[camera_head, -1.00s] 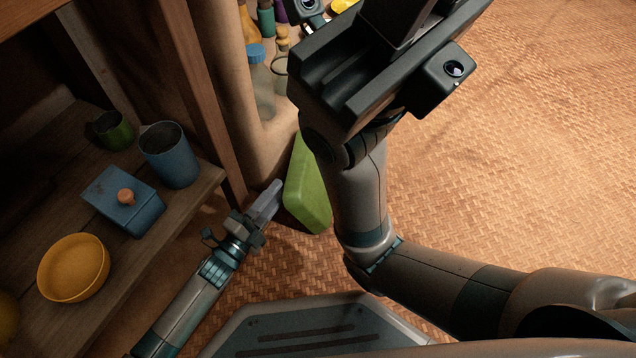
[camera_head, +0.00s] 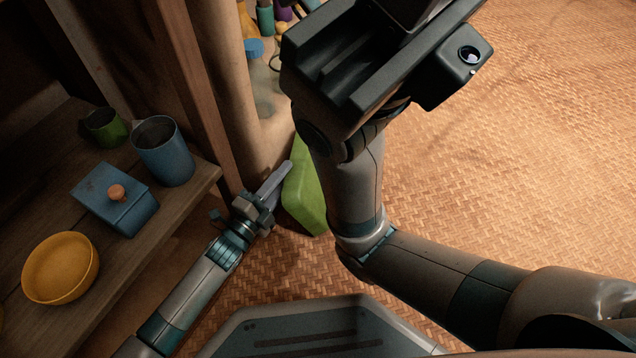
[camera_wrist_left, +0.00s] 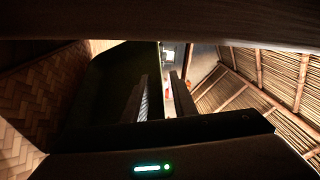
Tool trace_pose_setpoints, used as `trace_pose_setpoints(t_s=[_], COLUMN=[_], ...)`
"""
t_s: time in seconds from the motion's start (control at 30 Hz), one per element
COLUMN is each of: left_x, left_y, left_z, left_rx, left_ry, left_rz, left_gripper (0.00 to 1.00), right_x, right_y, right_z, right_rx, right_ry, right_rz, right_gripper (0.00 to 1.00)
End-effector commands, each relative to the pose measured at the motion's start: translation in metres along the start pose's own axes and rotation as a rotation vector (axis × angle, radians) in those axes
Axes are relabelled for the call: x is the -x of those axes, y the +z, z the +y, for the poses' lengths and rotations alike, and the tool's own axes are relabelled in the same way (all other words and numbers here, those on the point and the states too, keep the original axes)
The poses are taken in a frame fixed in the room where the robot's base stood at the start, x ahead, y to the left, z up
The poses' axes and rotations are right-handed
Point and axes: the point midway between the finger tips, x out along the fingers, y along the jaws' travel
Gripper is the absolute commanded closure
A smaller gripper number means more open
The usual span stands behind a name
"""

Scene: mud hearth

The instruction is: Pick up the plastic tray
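The plastic tray, a bright green slab-like thing (camera_head: 305,195), stands on edge on the floor against the clay wall. My right arm hides part of its right side. My left gripper (camera_head: 278,182) is at the tray's left edge, low near the floor. In the left wrist view its two fingers (camera_wrist_left: 162,98) are apart, and the tray shows as a dark green panel (camera_wrist_left: 95,85) with its edge seen between them. I cannot tell if they touch it. My right gripper (camera_head: 370,60) is a large dark block near the camera; its fingertips are not clear.
A wooden shelf (camera_head: 125,258) at left holds a blue mug (camera_head: 165,158), a green cup (camera_head: 105,130), a blue lidded box (camera_head: 105,200) and a yellow bowl (camera_head: 60,268). A wooden post (camera_head: 192,95) stands beside it. Bottles stand at the top. The woven floor (camera_head: 540,180) at right is clear.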

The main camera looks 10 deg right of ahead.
Motion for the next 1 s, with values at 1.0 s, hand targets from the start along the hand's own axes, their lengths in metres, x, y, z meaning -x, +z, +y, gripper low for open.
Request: trace_pose_setpoints(t_s=[1.0], left_x=[-0.0135], left_y=[-0.0002], left_z=[-0.0002], left_rx=[0.000], left_ry=[0.000], left_rz=[0.000], left_gripper=[1.00], right_x=[0.0008], right_y=[-0.0019], right_z=[-0.0011], right_rx=[-0.005], right_ry=[-0.002], right_rz=[0.005], right_gripper=[0.79])
